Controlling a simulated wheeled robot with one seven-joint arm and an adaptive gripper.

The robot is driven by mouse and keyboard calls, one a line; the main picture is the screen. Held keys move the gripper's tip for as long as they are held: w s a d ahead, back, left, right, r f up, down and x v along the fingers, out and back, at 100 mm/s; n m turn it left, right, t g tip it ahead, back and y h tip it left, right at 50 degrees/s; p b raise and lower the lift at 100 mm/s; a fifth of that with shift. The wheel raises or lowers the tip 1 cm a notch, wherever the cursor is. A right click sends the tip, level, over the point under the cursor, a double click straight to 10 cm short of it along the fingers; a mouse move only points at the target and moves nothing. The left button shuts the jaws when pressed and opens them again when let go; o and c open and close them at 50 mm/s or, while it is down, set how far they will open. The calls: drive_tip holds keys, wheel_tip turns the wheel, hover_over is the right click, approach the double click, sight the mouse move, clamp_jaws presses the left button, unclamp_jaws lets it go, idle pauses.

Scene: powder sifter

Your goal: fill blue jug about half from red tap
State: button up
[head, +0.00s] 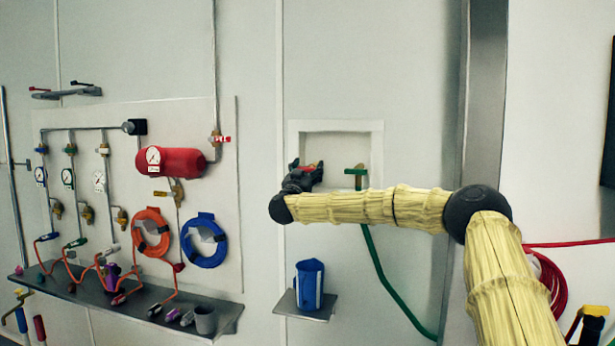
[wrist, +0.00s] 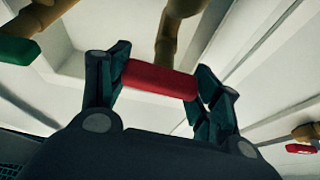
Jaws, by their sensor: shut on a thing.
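The blue jug (head: 310,284) stands upright on a small grey shelf (head: 302,304) below the wall recess. Whether it holds any water cannot be seen. My gripper (head: 307,175) is up at the recess, above the jug, at the red tap handle (head: 309,167). In the wrist view my gripper (wrist: 160,82) has its two dark fingers shut on the red handle (wrist: 158,80), one at each end. The tap's spout is hidden behind my gripper in the head view. A second tap with a green handle (head: 355,171) is just to the right in the recess.
A green hose (head: 378,265) hangs from the green tap to the right of the jug. On the left, a panel carries gauges, a red tank (head: 172,162) and coiled hoses, above a long cluttered shelf (head: 225,322). A red hose coil (head: 548,290) hangs at the right.

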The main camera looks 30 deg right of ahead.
drive_tip(key=shift+f+m+g+h+b, duration=0.15)
drive_tip(key=shift+m+g+h+b, duration=0.25)
drive_tip(key=shift+m+b, duration=0.95)
drive_tip(key=shift+b, duration=0.5)
drive_tip(key=m+g+b, duration=0.1)
drive_tip(key=m+b, duration=0.2)
drive_tip(key=shift+f+g+h, duration=0.1)
drive_tip(key=shift+g+h, duration=0.2)
drive_tip(key=shift+g, duration=0.1)
drive_tip(key=shift+m+g+b, duration=1)
drive_tip(key=shift+m+b, duration=0.3)
drive_tip(key=shift+m, duration=0.75)
drive_tip(key=shift+h, duration=0.3)
drive_tip(key=o, duration=1)
drive_tip(key=shift+s+d, duration=0.1)
drive_tip(key=v, duration=1.1)
drive_tip(key=shift+s+a, duration=0.15)
drive_tip(key=shift+a, duration=0.3)
